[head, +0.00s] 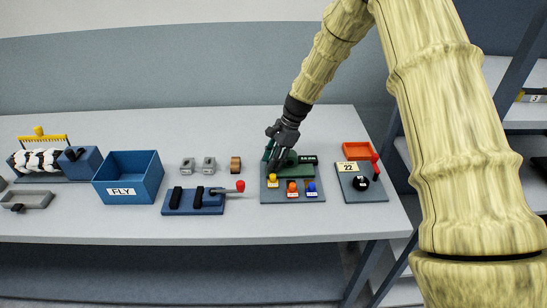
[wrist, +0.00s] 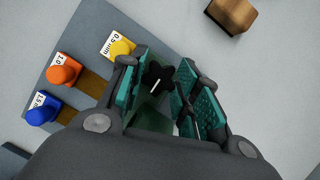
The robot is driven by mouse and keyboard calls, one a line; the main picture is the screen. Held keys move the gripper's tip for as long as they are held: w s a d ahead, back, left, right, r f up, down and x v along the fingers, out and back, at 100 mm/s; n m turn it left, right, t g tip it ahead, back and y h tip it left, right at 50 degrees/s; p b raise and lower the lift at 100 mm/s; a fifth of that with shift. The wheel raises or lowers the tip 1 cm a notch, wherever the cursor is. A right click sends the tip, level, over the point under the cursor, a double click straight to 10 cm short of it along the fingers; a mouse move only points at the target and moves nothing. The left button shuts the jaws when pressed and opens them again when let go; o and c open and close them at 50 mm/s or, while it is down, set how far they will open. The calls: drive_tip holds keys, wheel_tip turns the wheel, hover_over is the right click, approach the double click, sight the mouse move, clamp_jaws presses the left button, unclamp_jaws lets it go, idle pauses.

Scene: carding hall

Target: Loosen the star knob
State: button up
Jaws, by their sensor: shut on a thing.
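The star knob (wrist: 157,77) is black with a pale line on its top. In the wrist view it shows between the teal pads of my gripper (wrist: 163,88), which is shut on it. In the head view my gripper (head: 274,152) points down over the back left of a blue-grey board (head: 290,198), and the knob is hidden there. A green block (head: 285,168) stands on this board beside my gripper. Another dark piece with a pale line shows near the right pad in the wrist view; I cannot tell what it is.
The board carries yellow (head: 272,181), orange (head: 292,186) and blue (head: 311,187) knobs with labels. A wooden block (head: 236,164) and a red-knobbed lever (head: 240,186) stand to the left. A blue FLY bin (head: 128,177) stands farther left.

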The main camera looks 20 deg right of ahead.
drive_tip(key=n, duration=0.1)
drive_tip(key=n+g, duration=0.1)
drive_tip(key=n, duration=0.1)
drive_tip(key=n+p, duration=0.1)
drive_tip(key=shift+w+r+n+g+h, duration=0.25)
drive_tip(key=shift+n+g+h, duration=0.05)
drive_tip(key=shift+n, duration=0.1)
idle(0.4)
drive_tip(key=o, duration=0.7)
drive_tip(key=shift+o, duration=0.2)
drive_tip(key=shift+s, duration=0.15)
drive_tip(key=shift+f, duration=0.1)
drive_tip(key=v, duration=1.2)
